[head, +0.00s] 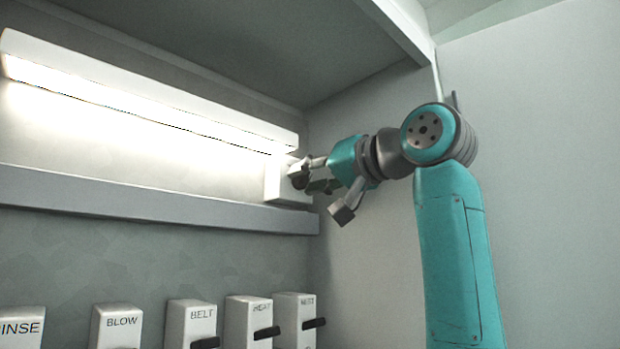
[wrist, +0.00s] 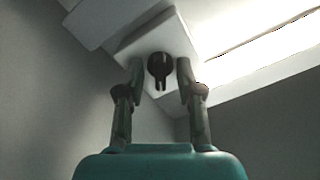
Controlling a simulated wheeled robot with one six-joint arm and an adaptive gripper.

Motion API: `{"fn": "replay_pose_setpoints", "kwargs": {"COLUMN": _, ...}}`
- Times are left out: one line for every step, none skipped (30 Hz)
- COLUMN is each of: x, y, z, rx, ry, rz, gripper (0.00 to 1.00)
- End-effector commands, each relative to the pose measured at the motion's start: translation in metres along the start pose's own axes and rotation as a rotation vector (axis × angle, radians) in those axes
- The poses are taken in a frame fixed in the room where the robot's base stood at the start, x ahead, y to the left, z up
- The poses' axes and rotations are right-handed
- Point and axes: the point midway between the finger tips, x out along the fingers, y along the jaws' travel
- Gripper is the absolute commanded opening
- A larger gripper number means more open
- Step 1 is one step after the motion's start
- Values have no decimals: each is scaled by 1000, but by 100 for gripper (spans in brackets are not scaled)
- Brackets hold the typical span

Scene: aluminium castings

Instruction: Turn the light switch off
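The light switch is a white box (head: 276,183) at the right end of the lit lamp, above the grey ledge. In the wrist view the white box (wrist: 172,38) carries a round dark knob (wrist: 159,66) with a lighter mark. My gripper (head: 303,177) is at the box in the head view and hides most of its front. In the wrist view my gripper (wrist: 160,72) is open, with one finger on each side of the knob. Gaps show between the fingers and the knob. The lamp (head: 150,95) is bright.
A grey ledge (head: 150,197) runs below the lamp. Several white labelled boxes with dark handles, such as BELT (head: 190,325) and BLOW (head: 117,328), stand low on the wall. A plain side wall (head: 545,150) is at right, and an overhead panel (head: 260,40) is above.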

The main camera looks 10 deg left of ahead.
Motion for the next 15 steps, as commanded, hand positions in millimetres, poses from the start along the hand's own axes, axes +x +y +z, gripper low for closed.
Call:
{"fn": "replay_pose_setpoints", "kwargs": {"x": 0, "y": 0, "z": 0, "rx": 0, "ry": 0, "rz": 0, "gripper": 36}}
{"fn": "replay_pose_setpoints", "kwargs": {"x": 0, "y": 0, "z": 0, "rx": 0, "ry": 0, "rz": 0, "gripper": 36}}
{"fn": "replay_pose_setpoints", "kwargs": {"x": 0, "y": 0, "z": 0, "rx": 0, "ry": 0, "rz": 0, "gripper": 29}}
{"fn": "replay_pose_setpoints", "kwargs": {"x": 0, "y": 0, "z": 0, "rx": 0, "ry": 0, "rz": 0, "gripper": 21}}
{"fn": "replay_pose_setpoints", "kwargs": {"x": 0, "y": 0, "z": 0, "rx": 0, "ry": 0, "rz": 0, "gripper": 14}}
{"fn": "replay_pose_setpoints", "kwargs": {"x": 0, "y": 0, "z": 0, "rx": 0, "ry": 0, "rz": 0, "gripper": 4}}
{"fn": "replay_pose_setpoints", "kwargs": {"x": 0, "y": 0, "z": 0, "rx": 0, "ry": 0, "rz": 0, "gripper": 0}}
{"fn": "replay_pose_setpoints", "kwargs": {"x": 0, "y": 0, "z": 0, "rx": 0, "ry": 0, "rz": 0, "gripper": 0}}
{"fn": "replay_pose_setpoints", "kwargs": {"x": 0, "y": 0, "z": 0, "rx": 0, "ry": 0, "rz": 0, "gripper": 0}}
{"fn": "replay_pose_setpoints", "kwargs": {"x": 0, "y": 0, "z": 0, "rx": 0, "ry": 0, "rz": 0, "gripper": 0}}
{"fn": "replay_pose_setpoints", "kwargs": {"x": 0, "y": 0, "z": 0, "rx": -1, "ry": 0, "rz": 0, "gripper": 0}}
{"fn": "replay_pose_setpoints", "kwargs": {"x": 0, "y": 0, "z": 0, "rx": -4, "ry": 0, "rz": 0, "gripper": 0}}
{"fn": "replay_pose_setpoints", "kwargs": {"x": 0, "y": 0, "z": 0, "rx": -7, "ry": 0, "rz": 0, "gripper": 0}}
{"fn": "replay_pose_setpoints", "kwargs": {"x": 0, "y": 0, "z": 0, "rx": -11, "ry": 0, "rz": 0, "gripper": 0}}
{"fn": "replay_pose_setpoints", "kwargs": {"x": 0, "y": 0, "z": 0, "rx": -18, "ry": 0, "rz": 0, "gripper": 0}}
